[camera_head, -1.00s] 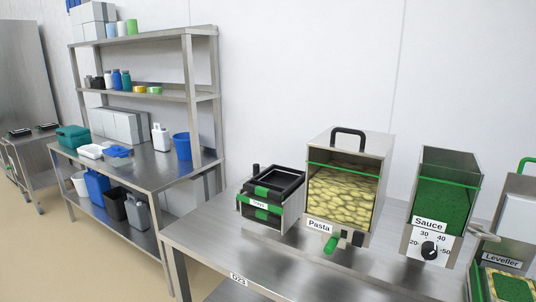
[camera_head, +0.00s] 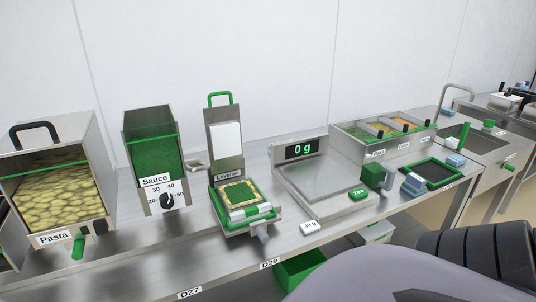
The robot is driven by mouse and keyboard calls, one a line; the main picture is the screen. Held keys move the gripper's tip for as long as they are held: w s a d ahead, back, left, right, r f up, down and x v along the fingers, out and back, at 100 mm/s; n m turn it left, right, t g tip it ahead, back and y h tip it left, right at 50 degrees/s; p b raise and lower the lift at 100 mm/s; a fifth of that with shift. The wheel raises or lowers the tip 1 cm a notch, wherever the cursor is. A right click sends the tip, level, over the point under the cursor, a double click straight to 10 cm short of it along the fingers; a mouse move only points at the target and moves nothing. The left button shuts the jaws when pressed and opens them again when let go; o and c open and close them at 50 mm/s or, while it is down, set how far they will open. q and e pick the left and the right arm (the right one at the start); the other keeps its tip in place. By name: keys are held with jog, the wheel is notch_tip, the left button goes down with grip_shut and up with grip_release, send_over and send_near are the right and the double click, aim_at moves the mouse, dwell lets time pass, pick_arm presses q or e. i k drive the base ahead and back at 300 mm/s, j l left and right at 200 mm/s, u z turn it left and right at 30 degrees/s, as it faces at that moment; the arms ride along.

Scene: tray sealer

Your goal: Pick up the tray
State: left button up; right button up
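The leveller (camera_head: 229,177) stands near the middle of the counter. In its green-edged holder lies what looks like a filled tray (camera_head: 239,192), with a green square centre and a yellowish border; the tray's own walls are hard to make out. Neither of my grippers shows in the head view. Large grey and black ribbed parts, which look like my own arm, fill the bottom right corner and hide the counter's front there.
The pasta bin (camera_head: 55,190) and sauce dispenser (camera_head: 152,150) stand left of the leveller. A scale (camera_head: 325,185) reading 0 g stands to its right, then ingredient bins (camera_head: 385,135), a green-framed black mat (camera_head: 434,172) and a sink (camera_head: 470,140). A green crate (camera_head: 300,268) sits below the counter.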

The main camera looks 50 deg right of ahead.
aim_at(240, 197)
jog(key=z, duration=1.55)
